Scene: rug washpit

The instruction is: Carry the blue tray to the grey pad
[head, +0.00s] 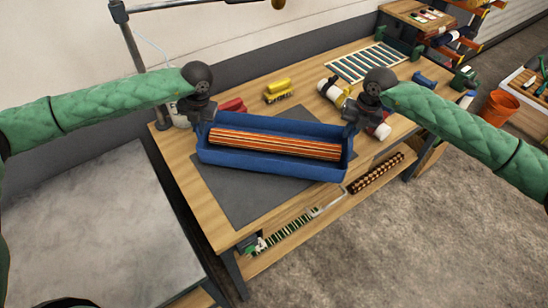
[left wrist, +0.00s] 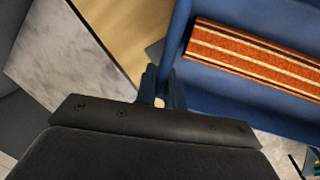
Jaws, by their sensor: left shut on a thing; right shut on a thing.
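The blue tray (head: 220,160) is held between my two grippers over the wooden workbench, its long side running left to right. An orange striped rolled textile (head: 275,144) lies in it. My left gripper (head: 203,120) is shut on the tray's left end, and my right gripper (head: 353,120) is shut on its right end. The left wrist view shows the left fingers (left wrist: 160,92) at the tray wall (left wrist: 182,85). The dark grey pad (head: 232,198) lies on the bench, partly hidden under the tray. I cannot tell whether the tray touches it.
Behind the tray on the workbench (head: 180,160) are a yellow object (head: 278,90), a red object (head: 232,105) and a striped panel (head: 365,62). A metal pole (head: 130,40) stands at the back left. A grey slab (head: 90,220) is at left, an orange bucket (head: 499,107) at right.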

